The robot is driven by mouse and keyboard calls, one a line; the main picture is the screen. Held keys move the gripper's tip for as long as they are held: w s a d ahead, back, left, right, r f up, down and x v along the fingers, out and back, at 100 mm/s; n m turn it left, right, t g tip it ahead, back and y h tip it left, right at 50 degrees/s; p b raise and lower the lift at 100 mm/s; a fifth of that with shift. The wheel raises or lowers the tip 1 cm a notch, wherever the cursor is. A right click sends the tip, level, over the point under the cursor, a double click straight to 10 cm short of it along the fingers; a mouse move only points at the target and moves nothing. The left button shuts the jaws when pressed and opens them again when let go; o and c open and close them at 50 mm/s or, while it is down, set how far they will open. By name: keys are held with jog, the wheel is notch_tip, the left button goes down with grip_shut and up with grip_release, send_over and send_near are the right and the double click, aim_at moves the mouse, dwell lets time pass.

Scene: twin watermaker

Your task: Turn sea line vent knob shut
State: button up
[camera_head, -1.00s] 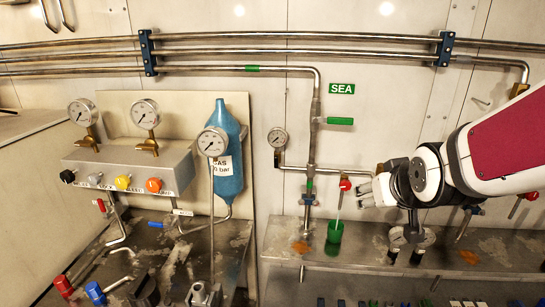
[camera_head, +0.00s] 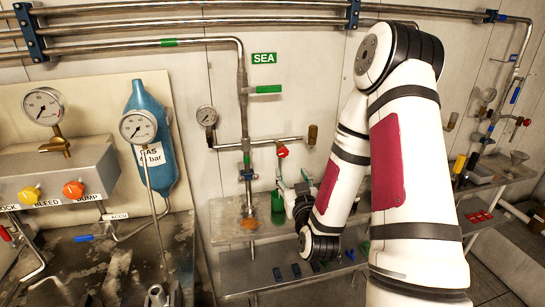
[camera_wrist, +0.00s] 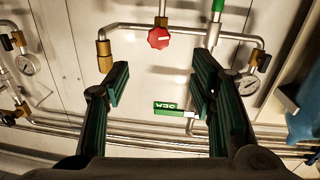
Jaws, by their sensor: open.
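The red vent knob (camera_head: 282,152) sits below the horizontal steel pipe branching off the vertical sea line pipe, under the green SEA sign (camera_head: 264,58). In the wrist view the red knob (camera_wrist: 159,38) appears at the top centre, beyond and between my fingertips, with a pale mark on its face. My gripper (camera_wrist: 160,80) is open and empty, and its two green-padded fingers are apart from the knob. In the head view my gripper (camera_head: 297,197) is small and partly hidden by my arm, below and just right of the knob. The SEA sign (camera_wrist: 165,106) shows inverted in the wrist view.
A green cup (camera_head: 278,202) stands on the metal shelf (camera_head: 225,232) below the knob, close to my gripper. A pressure gauge (camera_head: 206,116) and a green handle (camera_head: 266,89) are on the sea line. A blue gas cylinder (camera_head: 151,130) stands left.

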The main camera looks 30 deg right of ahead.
aim_at(283, 153)
jog(key=b+x, duration=0.8)
jog(key=b, duration=0.2)
jog(key=shift+f, duration=0.1)
jog(key=shift+x, duration=2.85)
jog(key=shift+r, duration=0.2)
jog(key=c, duration=1.1)
